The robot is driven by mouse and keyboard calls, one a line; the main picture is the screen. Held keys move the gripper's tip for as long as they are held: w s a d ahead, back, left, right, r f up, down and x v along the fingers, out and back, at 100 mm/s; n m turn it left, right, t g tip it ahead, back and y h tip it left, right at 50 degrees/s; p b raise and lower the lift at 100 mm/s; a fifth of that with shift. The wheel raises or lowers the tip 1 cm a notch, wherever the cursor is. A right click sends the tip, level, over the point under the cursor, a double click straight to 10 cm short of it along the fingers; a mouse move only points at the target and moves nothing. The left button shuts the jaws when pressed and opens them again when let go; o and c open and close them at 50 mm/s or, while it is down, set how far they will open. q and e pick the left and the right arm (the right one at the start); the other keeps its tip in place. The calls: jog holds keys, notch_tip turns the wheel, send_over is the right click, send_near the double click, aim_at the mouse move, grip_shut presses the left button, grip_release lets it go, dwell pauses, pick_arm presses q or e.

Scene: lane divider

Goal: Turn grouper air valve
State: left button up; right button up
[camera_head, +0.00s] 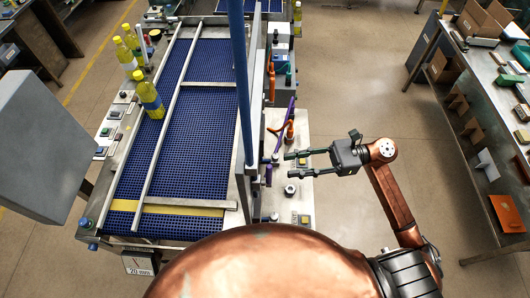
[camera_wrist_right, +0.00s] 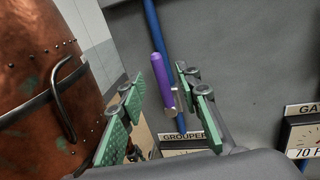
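The grouper air valve has a purple handle (camera_wrist_right: 159,84) on a metal stem, above a label reading GROUPER (camera_wrist_right: 183,136) in the right wrist view. In the head view a small purple handle (camera_head: 268,175) shows at the conveyor's right side, just left of my right gripper (camera_head: 290,165). That gripper is open and empty, its two fingers apart and pointing left toward the handle. In the wrist view the handle appears between and beyond the green finger pads, with no contact visible. The lower valve is partly hidden. My left gripper is not in view.
A blue vertical pole (camera_head: 241,80) runs beside the panel. A cluttered workbench (camera_head: 490,100) stands right; open floor lies between.

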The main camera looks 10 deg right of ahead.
aim_at(269, 169)
jog(key=a+p, duration=0.1)
jog(key=a, duration=0.1)
jog(key=a+p, duration=0.1)
jog(key=a, duration=0.1)
jog(key=a+p, duration=0.1)
jog(key=a, duration=0.2)
jog(key=shift+w+r, duration=0.2)
jog(key=shift+w, duration=0.05)
jog(key=shift+a+p, duration=0.25)
jog(key=shift+p, duration=0.1)
jog(key=shift+s+a+f, duration=0.1)
jog(key=shift+s, duration=0.05)
jog(key=shift+c, duration=1)
grip_shut()
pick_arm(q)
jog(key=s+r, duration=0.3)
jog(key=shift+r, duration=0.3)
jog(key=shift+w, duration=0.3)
